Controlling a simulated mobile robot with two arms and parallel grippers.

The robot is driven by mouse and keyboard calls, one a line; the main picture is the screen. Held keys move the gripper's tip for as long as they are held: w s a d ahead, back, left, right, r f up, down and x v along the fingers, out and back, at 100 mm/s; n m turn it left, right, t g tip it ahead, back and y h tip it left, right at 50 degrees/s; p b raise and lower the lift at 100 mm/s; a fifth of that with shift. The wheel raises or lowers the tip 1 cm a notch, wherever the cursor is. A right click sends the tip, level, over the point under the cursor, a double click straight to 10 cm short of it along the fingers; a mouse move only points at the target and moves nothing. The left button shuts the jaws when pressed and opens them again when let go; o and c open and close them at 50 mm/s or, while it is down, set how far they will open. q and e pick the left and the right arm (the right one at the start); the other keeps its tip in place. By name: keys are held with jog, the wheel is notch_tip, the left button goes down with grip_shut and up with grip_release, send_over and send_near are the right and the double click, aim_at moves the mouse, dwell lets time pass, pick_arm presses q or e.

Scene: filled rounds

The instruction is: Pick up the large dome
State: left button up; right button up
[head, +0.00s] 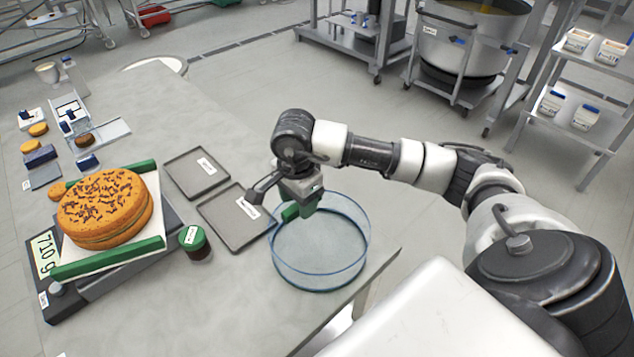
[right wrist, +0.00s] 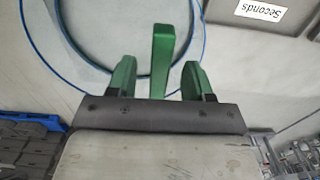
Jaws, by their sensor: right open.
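The large dome (head: 322,262) is a clear round cover with blue-tinted edges, standing on the table near its front right corner. My right gripper (head: 299,208) is at the dome's upper left part, its green fingers pointing down. In the right wrist view the gripper (right wrist: 157,82) is open, with a green upright bar (right wrist: 161,45) between its two fingers, apart from both. The bar looks like a handle of the dome; its lower end is hidden by the gripper. The dome's blue edge (right wrist: 199,50) curves behind it. My left gripper is not in view.
Two grey trays (head: 233,232) lie left of the dome, one labelled "Seconds". A green-lidded jar (head: 194,240) stands near a scale (head: 90,284) bearing a large sprinkled cake (head: 105,205). Small items lie at the far left. The table's right edge is close to the dome.

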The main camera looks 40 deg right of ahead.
jog(key=shift+f+b, duration=0.25)
jog(key=shift+b, duration=0.2)
dwell(0.5)
grip_shut()
